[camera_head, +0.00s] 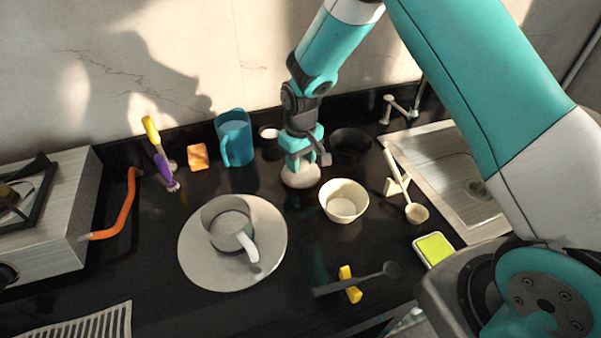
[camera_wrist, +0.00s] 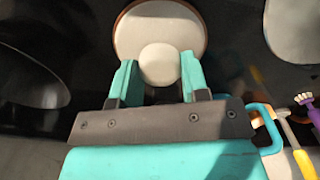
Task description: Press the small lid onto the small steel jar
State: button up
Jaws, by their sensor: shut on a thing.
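My gripper (camera_head: 302,164) points down at the middle of the counter. In the wrist view its teal fingers (camera_wrist: 158,80) are shut on the round knob of a pale lid (camera_wrist: 160,28), which has a thin brownish edge. In the head view the lid (camera_head: 301,178) shows as a pale disc right below the fingers. I cannot tell whether it is in the air or rests on something. No small steel jar is clearly made out. A small round vessel (camera_head: 268,133) with a pale top stands behind and left of my gripper, partly hidden, and its kind is unclear.
A blue jug (camera_head: 234,138) and orange block (camera_head: 198,156) stand at the back left. A dark bowl (camera_head: 351,143) and cream bowl (camera_head: 344,200) stand close right of my gripper. A grey mug (camera_head: 222,215) sits on a plate (camera_head: 200,267). The sink (camera_head: 456,165) is right.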

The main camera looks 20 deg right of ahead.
aim_at(301, 162)
jog(key=shift+r+p, duration=1.8)
jog(key=shift+r, duration=1)
